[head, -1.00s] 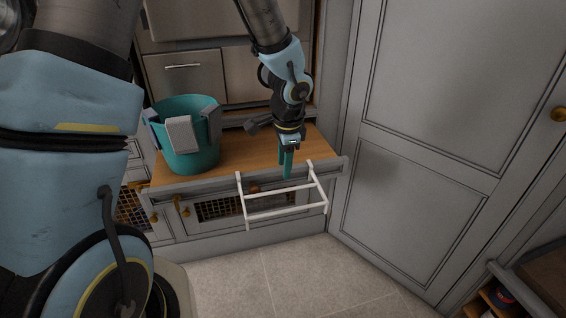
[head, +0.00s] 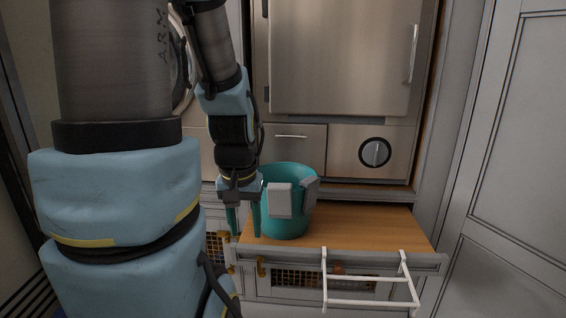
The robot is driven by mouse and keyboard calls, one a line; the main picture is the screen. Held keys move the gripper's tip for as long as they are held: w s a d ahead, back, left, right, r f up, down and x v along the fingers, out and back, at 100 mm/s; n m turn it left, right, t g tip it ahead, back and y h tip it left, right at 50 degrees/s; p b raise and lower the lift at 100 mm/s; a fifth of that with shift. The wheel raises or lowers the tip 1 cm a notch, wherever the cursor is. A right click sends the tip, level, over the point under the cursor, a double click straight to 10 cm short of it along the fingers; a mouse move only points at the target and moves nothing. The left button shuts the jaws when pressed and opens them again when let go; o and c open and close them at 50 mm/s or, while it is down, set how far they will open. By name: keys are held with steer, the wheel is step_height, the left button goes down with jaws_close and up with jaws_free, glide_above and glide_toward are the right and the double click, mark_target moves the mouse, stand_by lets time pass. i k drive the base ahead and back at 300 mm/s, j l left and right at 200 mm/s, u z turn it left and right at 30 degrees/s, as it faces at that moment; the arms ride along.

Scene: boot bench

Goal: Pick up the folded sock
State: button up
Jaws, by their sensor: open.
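A teal bucket (head: 287,228) stands upright on the wooden bench top. Pale grey folded pieces hang over its rim: one at the front (head: 280,201) and one at the right (head: 311,193). I cannot tell which, if any, is the folded sock. My gripper (head: 246,232) points down at the bucket's left side, with its two teal fingers apart and nothing seen between them. Its right finger overlaps the bucket's left edge in the picture; I cannot tell whether they touch. The gripper hides part of the bucket's left rim.
The wooden bench top (head: 375,229) is clear right of the bucket. A white rail rack (head: 371,303) hangs off its front edge. A steel appliance (head: 345,60) stands behind, and a grey panelled door (head: 510,170) is at right.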

mark_target(311, 183)
steer(key=l+u, duration=0.8)
steer(key=k+l+u, duration=0.2)
steer(key=l+u, duration=0.2)
